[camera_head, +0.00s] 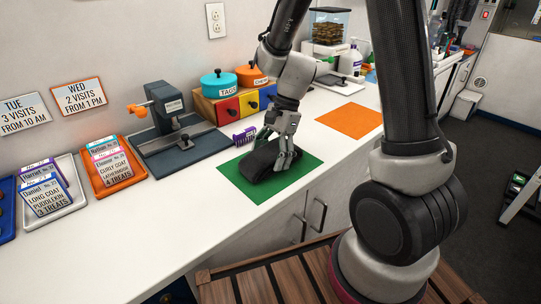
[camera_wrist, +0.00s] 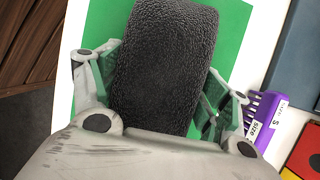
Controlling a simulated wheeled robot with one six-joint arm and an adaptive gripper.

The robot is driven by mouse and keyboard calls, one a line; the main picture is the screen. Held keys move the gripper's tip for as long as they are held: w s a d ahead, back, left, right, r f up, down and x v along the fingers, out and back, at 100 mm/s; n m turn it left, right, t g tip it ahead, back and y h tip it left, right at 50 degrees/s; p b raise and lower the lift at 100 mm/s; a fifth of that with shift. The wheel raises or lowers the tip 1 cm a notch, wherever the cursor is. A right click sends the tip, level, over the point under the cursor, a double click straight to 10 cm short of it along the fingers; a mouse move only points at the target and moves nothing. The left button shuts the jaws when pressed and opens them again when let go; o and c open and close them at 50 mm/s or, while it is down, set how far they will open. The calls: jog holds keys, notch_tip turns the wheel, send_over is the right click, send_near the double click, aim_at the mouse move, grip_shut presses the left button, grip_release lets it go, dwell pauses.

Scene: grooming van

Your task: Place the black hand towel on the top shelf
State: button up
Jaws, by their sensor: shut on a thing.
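The black hand towel (camera_head: 258,163) is a rolled, textured bundle on the green mat (camera_head: 234,184) on the white counter. In the wrist view the towel (camera_wrist: 165,60) lies between the two fingers of my gripper (camera_wrist: 160,105), with green mat on both sides of it. My gripper (camera_head: 283,160) points down over the right part of the towel and is shut on it. The towel looks to be on or just above the mat; I cannot tell which. No top shelf can be made out in either view.
A grey press (camera_head: 175,125) and a box of coloured drawers (camera_head: 231,104) stand along the wall. An orange mat (camera_head: 349,120) lies bare to the right. Trays of cards (camera_head: 113,173) are at left.

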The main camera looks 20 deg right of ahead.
jog(key=shift+f, duration=0.1)
jog(key=o, duration=1.1)
jog(key=v, duration=1.2)
jog(key=shift+r, duration=0.2)
jog(key=s+d+r+n+t+h, duration=0.1)
jog(key=s+d+r+n+t, duration=0.1)
jog(key=s, duration=0.4)
jog(key=s+d+r+n+t+h, duration=0.1)
jog(key=s+d+r+n+t, duration=0.1)
jog(key=s+d+r+n, duration=0.2)
jog(key=s+d+r+n+t+h, duration=0.1)
jog(key=s+d+r+n+h, duration=0.1)
jog(key=s+d+n, duration=0.3)
jog(key=shift+s+r+n+t, duration=0.2)
jog(key=shift+s+r+n, duration=0.15)
jog(key=shift+s+n, duration=0.25)
jog(key=shift+s+r+n+t, duration=0.2)
jog(key=shift+s+r+n, duration=0.15)
jog(key=shift+s, duration=0.35)
jog(key=shift+o, duration=0.3)
jog(key=shift+s+d+f+n, duration=0.1)
jog(key=shift+s+d+n, duration=0.05)
jog(key=shift+s+n, duration=0.2)
